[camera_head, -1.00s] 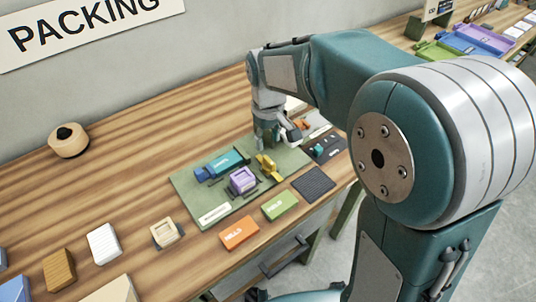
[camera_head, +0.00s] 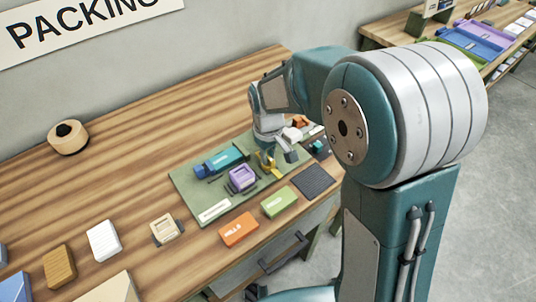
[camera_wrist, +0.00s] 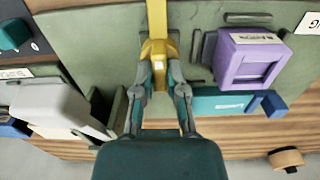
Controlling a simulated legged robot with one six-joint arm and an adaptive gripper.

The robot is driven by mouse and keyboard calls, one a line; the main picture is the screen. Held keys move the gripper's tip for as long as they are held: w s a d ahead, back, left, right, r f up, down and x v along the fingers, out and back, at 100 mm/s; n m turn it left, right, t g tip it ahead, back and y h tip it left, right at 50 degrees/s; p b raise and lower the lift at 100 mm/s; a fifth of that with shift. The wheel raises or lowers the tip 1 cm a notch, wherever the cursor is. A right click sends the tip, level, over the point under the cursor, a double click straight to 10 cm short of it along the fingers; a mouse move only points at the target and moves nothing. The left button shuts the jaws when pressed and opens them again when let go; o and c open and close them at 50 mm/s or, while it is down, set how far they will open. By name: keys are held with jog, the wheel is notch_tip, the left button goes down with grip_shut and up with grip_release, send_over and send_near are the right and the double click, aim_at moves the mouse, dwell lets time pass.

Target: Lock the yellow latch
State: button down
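The yellow latch (camera_head: 265,162) is on the green board (camera_head: 190,185), to the right of the purple block. My gripper (camera_head: 276,160) is down over the latch and partly hides it in the head view. In the wrist view, the latch (camera_wrist: 158,50) runs down from the top edge between the fingertips of my gripper (camera_wrist: 160,75). The fingers come in from both sides and appear to touch it. Whether the latch is locked cannot be told.
A purple block (camera_head: 241,178) and a teal block (camera_head: 222,161) are close beside the latch on the board. Orange (camera_head: 239,229) and green (camera_head: 279,202) blocks lie in front, with a dark ridged pad (camera_head: 312,180) to the right. The table's left back is mostly clear.

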dwell(0.4)
jog(key=m, duration=0.4)
jog(key=shift+m, duration=0.4)
jog(key=m, duration=0.4)
jog(key=shift+m, duration=0.3)
jog(key=m, duration=0.4)
jog(key=shift+s, duration=0.1)
jog(key=shift+m, duration=2.3)
jog(key=c, duration=0.7)
grip_release()
jog(key=shift+a, duration=0.1)
